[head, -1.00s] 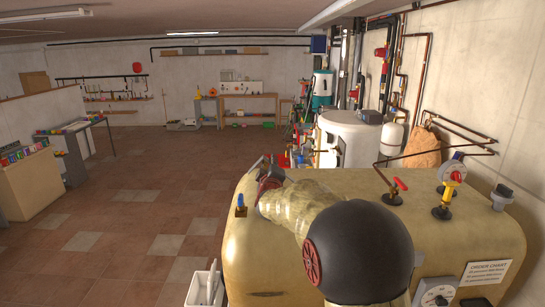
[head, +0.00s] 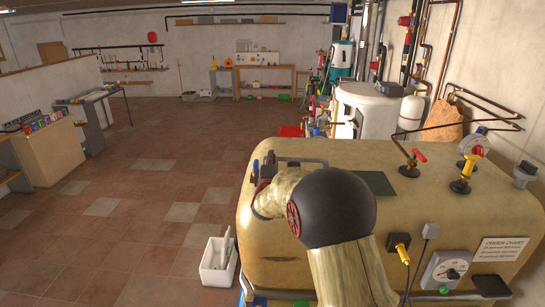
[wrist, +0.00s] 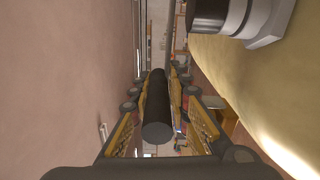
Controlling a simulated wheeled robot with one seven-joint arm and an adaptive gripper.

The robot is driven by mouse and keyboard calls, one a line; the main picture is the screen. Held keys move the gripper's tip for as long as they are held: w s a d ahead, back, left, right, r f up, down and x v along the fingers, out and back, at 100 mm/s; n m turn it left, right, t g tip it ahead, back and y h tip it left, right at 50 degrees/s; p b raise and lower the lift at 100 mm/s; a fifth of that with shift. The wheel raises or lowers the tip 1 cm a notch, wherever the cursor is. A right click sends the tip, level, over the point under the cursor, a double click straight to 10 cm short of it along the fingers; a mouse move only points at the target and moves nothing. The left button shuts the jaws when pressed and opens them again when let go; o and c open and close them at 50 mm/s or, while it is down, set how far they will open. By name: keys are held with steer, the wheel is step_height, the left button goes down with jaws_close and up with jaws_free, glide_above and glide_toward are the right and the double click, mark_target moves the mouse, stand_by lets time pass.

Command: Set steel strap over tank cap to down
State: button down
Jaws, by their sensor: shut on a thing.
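The large yellow-beige tank (head: 450,215) fills the right of the head view. My gripper (head: 263,168) is at the tank's top left edge, partly hidden by my own arm. A thin grey bar (head: 303,161), perhaps the steel strap, runs right from beside the gripper above the tank top. In the wrist view my gripper (wrist: 158,115) is shut on a dark round bar (wrist: 157,105) lying lengthwise between its fingers. I cannot tell whether this is the strap's handle. A dark cap with a grey collar (wrist: 232,18) stands on the tank side at the upper right, apart from the fingers.
A red-handled valve (head: 411,163), a yellow-handled valve (head: 465,172) and gauges stand on the tank's right. A white bin (head: 216,262) is on the floor at left of the tank. The tiled floor (head: 140,200) beyond is open.

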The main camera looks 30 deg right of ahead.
steer(key=shift+f, duration=0.3)
steer(key=c, duration=1.7)
jaws_free()
steer(key=shift+d, duration=0.1)
steer(key=shift+s, duration=0.1)
steer(key=v, duration=1.2)
